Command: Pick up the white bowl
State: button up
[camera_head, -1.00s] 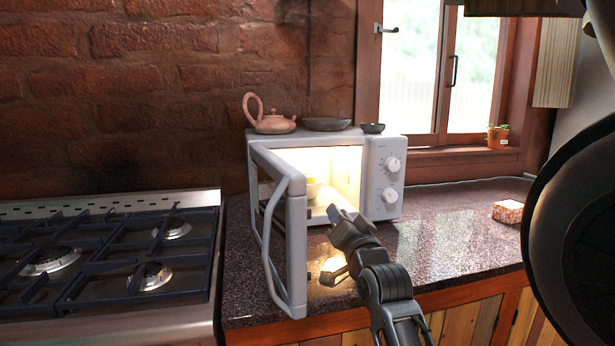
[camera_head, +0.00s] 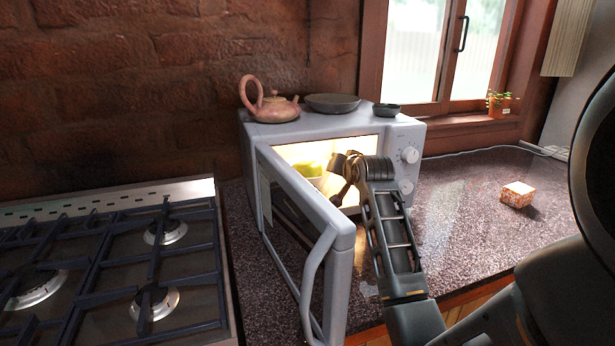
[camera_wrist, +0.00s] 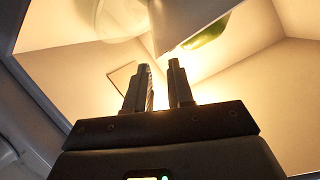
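The white bowl (camera_head: 316,183) is inside the lit, open microwave (camera_head: 300,130), partly hidden by my gripper and the door. Something yellow-green (camera_head: 309,168) shows in it. My gripper (camera_head: 343,186) is at the microwave opening, just right of the bowl in the head view. In the wrist view its two fingers (camera_wrist: 159,75) stand apart with nothing between them. A pale shape, which looks like the bowl (camera_wrist: 180,18), and a green piece (camera_wrist: 207,32) show beyond the fingertips. I cannot tell the exact distance to the bowl.
The open microwave door (camera_head: 300,205) stands left of my arm, close to it. A pink teapot (camera_head: 272,106), a dark plate (camera_head: 332,103) and a small dark bowl (camera_head: 386,110) sit on top. A stove (camera_head: 110,250) is left; a small patterned box (camera_head: 517,194) is on the right counter.

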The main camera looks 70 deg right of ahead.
jog(key=x, duration=0.4)
jog(key=shift+a, duration=0.1)
jog(key=shift+f, duration=0.1)
grip_shut()
dwell(0.3)
